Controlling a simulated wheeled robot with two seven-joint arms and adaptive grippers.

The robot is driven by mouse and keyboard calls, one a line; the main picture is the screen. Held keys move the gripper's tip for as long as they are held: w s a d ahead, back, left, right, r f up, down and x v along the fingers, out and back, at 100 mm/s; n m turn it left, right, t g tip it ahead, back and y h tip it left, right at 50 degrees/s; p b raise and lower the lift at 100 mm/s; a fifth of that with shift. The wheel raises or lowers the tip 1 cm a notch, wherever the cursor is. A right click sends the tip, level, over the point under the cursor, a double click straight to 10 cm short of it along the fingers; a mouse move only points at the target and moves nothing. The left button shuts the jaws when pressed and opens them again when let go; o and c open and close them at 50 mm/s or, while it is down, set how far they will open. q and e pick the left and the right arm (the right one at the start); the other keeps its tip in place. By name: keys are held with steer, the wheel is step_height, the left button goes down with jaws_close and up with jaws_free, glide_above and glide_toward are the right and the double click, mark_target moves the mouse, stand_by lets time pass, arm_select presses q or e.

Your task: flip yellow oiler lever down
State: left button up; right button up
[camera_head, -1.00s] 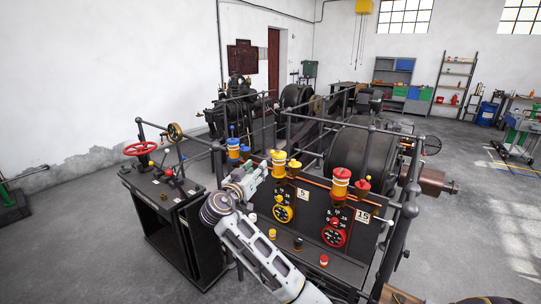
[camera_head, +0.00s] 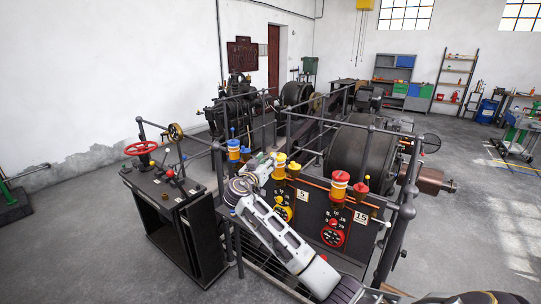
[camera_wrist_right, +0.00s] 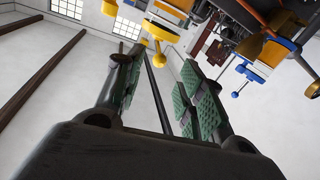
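The yellow oiler (camera_head: 280,167) stands on top of the dark panel, left of the red one. My right gripper (camera_head: 268,164) is just left of the yellow oiler in the head view, partly hidden by my own wrist. In the wrist view its two green-padded fingers (camera_wrist_right: 158,88) stand apart with nothing held between them. Contact with the lever cannot be told. My left gripper is not in view.
A red oiler (camera_head: 340,186) stands to the right and a blue oiler (camera_head: 233,150) to the left; the blue one also shows in the wrist view (camera_wrist_right: 240,70). Dark railings (camera_head: 407,212) surround the machine. A black control desk (camera_head: 165,200) with a red handwheel stands left.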

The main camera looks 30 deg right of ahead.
steer(key=shift+p+x, duration=0.55)
steer(key=shift+x, duration=1.6)
steer(key=shift+c, duration=0.4)
jaws_close()
